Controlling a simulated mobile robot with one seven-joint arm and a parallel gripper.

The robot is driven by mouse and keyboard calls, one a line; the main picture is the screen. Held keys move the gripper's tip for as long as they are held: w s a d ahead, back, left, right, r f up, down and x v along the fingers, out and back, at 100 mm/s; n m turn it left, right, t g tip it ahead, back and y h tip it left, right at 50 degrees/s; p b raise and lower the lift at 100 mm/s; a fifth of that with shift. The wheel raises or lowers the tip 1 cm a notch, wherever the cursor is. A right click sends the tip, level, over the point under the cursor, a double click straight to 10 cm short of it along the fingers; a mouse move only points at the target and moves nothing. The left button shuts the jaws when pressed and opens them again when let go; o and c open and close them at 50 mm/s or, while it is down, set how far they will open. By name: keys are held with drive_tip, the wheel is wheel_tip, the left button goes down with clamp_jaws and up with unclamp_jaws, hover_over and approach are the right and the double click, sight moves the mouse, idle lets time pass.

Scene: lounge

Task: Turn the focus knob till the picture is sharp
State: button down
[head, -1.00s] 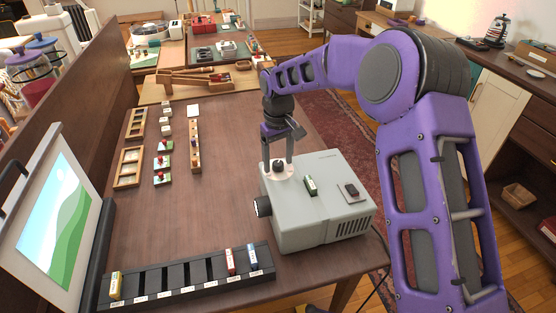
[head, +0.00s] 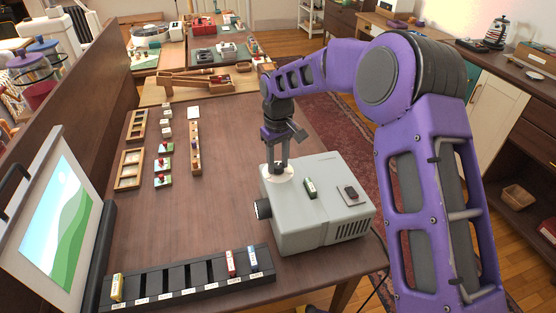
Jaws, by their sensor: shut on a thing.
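The grey projector (head: 325,215) stands on the brown table. A pale round dial plate (head: 291,176) lies on its top at the back left, with the dark focus knob at its middle now mostly hidden by my fingers. My gripper (head: 278,170) points straight down over this plate and is shut on the focus knob. The screen (head: 58,215) at the left shows a blue sky with a pale spot and green hills. The hill edges look fairly clear, but the picture is too small to judge how sharp it is. The lens (head: 262,209) sticks out of the projector's left side.
A black slotted rack (head: 190,280) with several slides lies in front. Wooden trays and small blocks stand behind left.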

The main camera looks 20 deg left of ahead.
sight(278, 165)
drive_tip(key=shift+c, duration=2.2)
unclamp_jaws()
drive_tip(key=shift+r, duration=0.1)
wheel_tip(278, 165, up, 17)
drive_tip(key=p, duration=0.2)
drive_tip(key=shift+r, duration=0.15)
